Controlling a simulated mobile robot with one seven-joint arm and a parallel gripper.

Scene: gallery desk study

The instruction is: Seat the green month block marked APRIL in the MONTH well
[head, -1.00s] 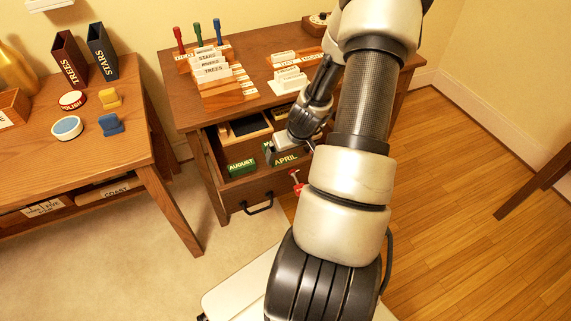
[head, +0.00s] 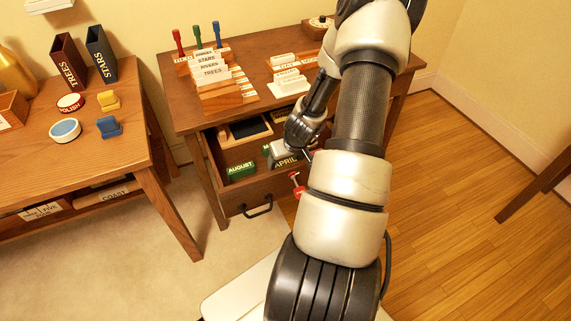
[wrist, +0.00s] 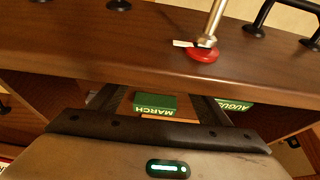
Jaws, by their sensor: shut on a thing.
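The green APRIL block (head: 285,161) is in the open desk drawer in the head view, its label partly showing under my gripper. My gripper (head: 282,152) is down in the drawer and shut on this block. In the wrist view, my gripper's fingers (wrist: 160,105) reach into the drawer on either side of a gap; the held block cannot be made out there. The green MARCH block (wrist: 155,102) shows beyond the palm, and the green AUGUST block (head: 239,170) sits to the left in the head view. I cannot make out the MONTH well.
On the desk top are a card rack (head: 222,92), three coloured-handled tools and a tray of white labelled pieces (head: 290,82). A side table (head: 110,150) stands left.

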